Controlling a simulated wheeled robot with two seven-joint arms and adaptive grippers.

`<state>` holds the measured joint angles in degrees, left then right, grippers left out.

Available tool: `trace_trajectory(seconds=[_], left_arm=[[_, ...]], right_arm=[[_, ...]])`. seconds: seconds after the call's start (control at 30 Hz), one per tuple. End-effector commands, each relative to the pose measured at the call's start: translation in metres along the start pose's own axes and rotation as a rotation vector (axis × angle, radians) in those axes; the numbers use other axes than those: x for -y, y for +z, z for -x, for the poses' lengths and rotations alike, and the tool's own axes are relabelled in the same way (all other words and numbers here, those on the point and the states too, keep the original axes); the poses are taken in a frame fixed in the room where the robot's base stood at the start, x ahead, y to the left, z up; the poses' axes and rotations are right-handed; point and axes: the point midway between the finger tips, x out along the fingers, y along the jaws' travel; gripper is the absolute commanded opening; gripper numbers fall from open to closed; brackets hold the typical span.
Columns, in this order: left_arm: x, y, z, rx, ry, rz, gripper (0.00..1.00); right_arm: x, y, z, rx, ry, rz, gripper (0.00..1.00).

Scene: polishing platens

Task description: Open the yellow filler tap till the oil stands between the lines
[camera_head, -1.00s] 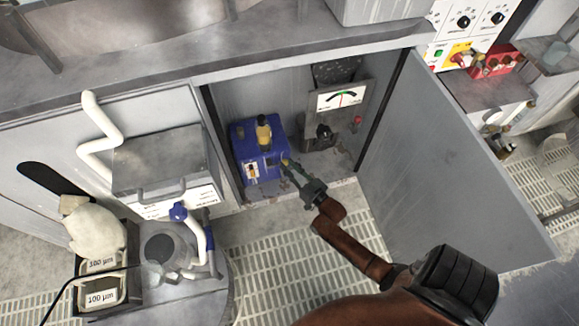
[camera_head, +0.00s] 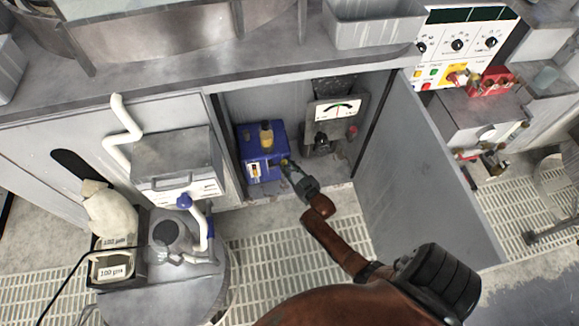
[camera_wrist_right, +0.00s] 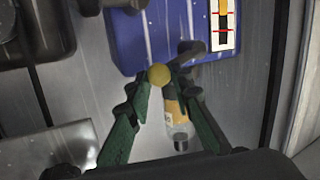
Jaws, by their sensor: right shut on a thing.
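The blue oil unit (camera_head: 250,155) stands in the open cabinet bay, with an amber bottle (camera_head: 266,136) on top. My right gripper (camera_head: 287,165) reaches its right side. In the wrist view the fingertips are shut on the round yellow tap (camera_wrist_right: 158,75) beside the blue unit (camera_wrist_right: 135,40). That view seems upside down against the head view. Its sight glass (camera_wrist_right: 223,25) shows red lines and an amber column; the exact oil level is too small to tell. My left gripper is not in view.
A gauge panel (camera_head: 335,108) with a black knob stands right of the blue unit. The open grey door (camera_head: 425,170) flanks my right arm on the right. A worktop (camera_head: 200,75) overhangs the bay. Grated floor (camera_head: 270,245) lies in front.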

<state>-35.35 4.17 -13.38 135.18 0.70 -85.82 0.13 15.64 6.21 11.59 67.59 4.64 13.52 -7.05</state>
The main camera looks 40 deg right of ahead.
Motion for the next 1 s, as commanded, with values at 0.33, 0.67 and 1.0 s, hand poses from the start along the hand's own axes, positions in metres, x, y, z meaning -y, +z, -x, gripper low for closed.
trace_trajectory(seconds=[0.33, 0.67, 1.0], left_arm=[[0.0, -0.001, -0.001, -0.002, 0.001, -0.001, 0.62], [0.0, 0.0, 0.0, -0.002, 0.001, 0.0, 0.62], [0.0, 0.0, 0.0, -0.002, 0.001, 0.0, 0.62]], right_arm=[[0.0, -0.006, -0.004, -0.012, -0.001, 0.001, 0.34], [0.0, -0.003, -0.001, -0.006, 0.0, 0.0, 0.39], [0.0, 0.0, 0.044, -0.002, 0.0, 0.0, 0.39]])
